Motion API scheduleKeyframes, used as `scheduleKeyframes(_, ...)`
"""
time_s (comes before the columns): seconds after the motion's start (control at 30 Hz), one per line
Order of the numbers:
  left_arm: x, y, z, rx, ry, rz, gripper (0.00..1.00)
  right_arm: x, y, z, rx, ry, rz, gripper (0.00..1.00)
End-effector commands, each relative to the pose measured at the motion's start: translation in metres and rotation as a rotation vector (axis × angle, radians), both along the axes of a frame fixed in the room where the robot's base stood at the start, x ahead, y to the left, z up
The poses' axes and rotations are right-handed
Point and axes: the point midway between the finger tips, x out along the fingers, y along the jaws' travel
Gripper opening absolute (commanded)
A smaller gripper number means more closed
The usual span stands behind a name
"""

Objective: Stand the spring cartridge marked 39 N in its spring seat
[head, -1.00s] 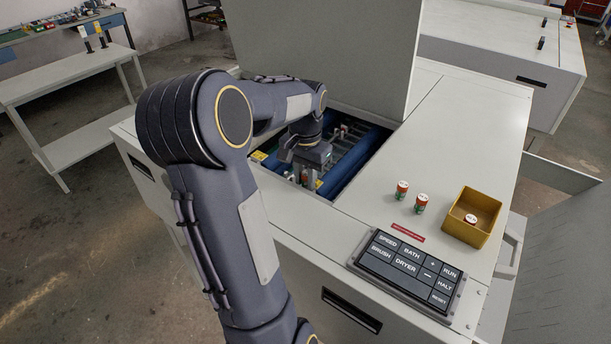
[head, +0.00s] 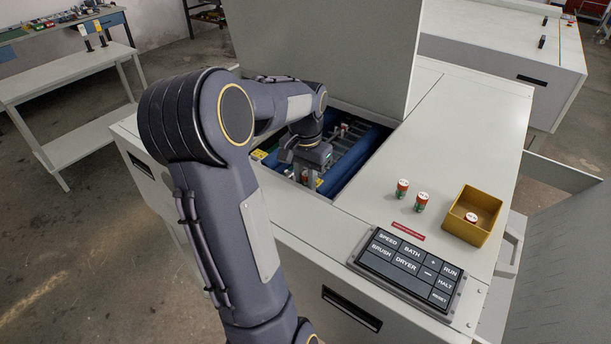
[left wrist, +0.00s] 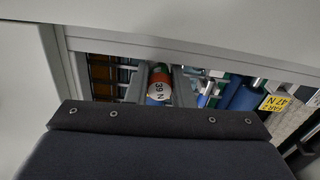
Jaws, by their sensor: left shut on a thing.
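My left gripper (head: 308,168) reaches down into the open bay of the machine (head: 470,110). In the left wrist view the left gripper (left wrist: 158,88) is shut on the spring cartridge marked 39 N (left wrist: 159,92), whose white end face and orange-red and green body show between the fingers. In the head view this cartridge is mostly hidden by the gripper. The spring seat under it cannot be made out. A yellow label in the left wrist view (left wrist: 274,103) reads 47 N. My right gripper is not in view.
Two red-and-green cartridges (head: 403,188) (head: 422,201) stand on the machine top. A yellow bin (head: 461,228) beside them holds another. A button panel (head: 408,272) lies in front. Blue rollers (head: 356,165) and the bay's edges surround the gripper closely; the raised lid stands behind.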

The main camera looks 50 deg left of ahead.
Motion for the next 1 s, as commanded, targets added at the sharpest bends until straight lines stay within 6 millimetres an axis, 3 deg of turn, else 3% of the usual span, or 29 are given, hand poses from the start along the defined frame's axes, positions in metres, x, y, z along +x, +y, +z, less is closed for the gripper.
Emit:
scheduleKeyframes(0.47,0.0002,-0.0002,-0.0104,0.000,0.000,-0.001,0.00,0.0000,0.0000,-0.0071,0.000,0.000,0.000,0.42)
scheduleKeyframes(0.5,0.0001,-0.0001,-0.0100,0.000,-0.001,-0.001,0.23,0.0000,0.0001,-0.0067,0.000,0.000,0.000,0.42)
scheduleKeyframes(0.67,0.0000,0.0000,-0.0098,0.000,0.000,0.000,0.44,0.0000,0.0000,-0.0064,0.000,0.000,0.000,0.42)
scheduleKeyframes(1.0,0.0002,0.0002,-0.0064,0.000,-0.001,0.000,0.46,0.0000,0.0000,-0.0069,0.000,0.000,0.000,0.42)
